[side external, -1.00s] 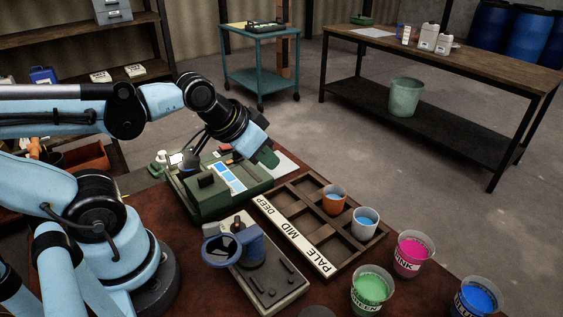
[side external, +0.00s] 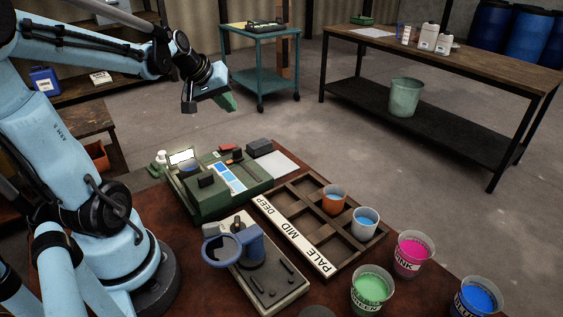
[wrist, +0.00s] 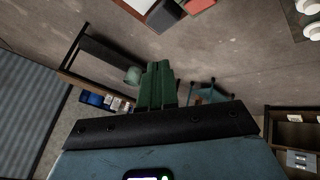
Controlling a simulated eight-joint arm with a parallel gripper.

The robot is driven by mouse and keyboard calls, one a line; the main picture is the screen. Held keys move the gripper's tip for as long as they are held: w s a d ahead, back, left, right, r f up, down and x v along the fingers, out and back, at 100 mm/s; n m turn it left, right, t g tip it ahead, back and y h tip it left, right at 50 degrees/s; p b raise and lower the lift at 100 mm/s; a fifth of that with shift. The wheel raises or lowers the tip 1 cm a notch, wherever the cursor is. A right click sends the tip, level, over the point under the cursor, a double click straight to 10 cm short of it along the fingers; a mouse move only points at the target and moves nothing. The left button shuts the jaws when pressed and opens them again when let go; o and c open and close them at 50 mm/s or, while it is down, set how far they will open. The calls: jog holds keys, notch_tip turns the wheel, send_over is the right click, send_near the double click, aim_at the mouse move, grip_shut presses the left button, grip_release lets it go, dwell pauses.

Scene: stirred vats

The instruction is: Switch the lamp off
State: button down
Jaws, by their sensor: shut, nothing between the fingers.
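The lamp looks like the bright white panel (side external: 181,156) at the back left of a green boxy device (side external: 205,205); it appears lit. The device has a blue-and-white strip on top, and a small orange part (side external: 237,155) is at its back right. I cannot tell which part switches the lamp. My gripper (side external: 231,103) is raised well above and behind the device, touching nothing. Its green fingers are together and empty, as the wrist view also shows (wrist: 157,85).
Pink, green and blue paint cups stand in front. A stand with a blue ring (side external: 222,249) is before the device. A red block (side external: 228,148) and dark block (side external: 260,147) lie behind.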

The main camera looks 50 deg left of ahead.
aim_at(222, 147)
jog(key=shift+s+a+n, duration=0.25)
jog(key=shift+a+n, duration=0.15)
jog(key=shift+a, duration=0.7)
jog(key=shift+f, duration=0.1)
jog(key=shift+s+f, duration=0.25)
jog(key=shift+f, duration=1.2)
jog(key=shift+s+f, duration=0.25)
jog(key=shift+f, duration=1.15)
jog(key=shift+s+f, duration=0.25)
jog(key=shift+f, duration=1.2)
jog(key=shift+f, duration=0.15)
jog(key=shift+f, duration=0.25)
jog(key=shift+s+f, duration=0.1)
jog(key=shift+f, duration=0.25)
jog(key=shift+r, duration=0.1)
jog(key=shift+r, duration=0.7)
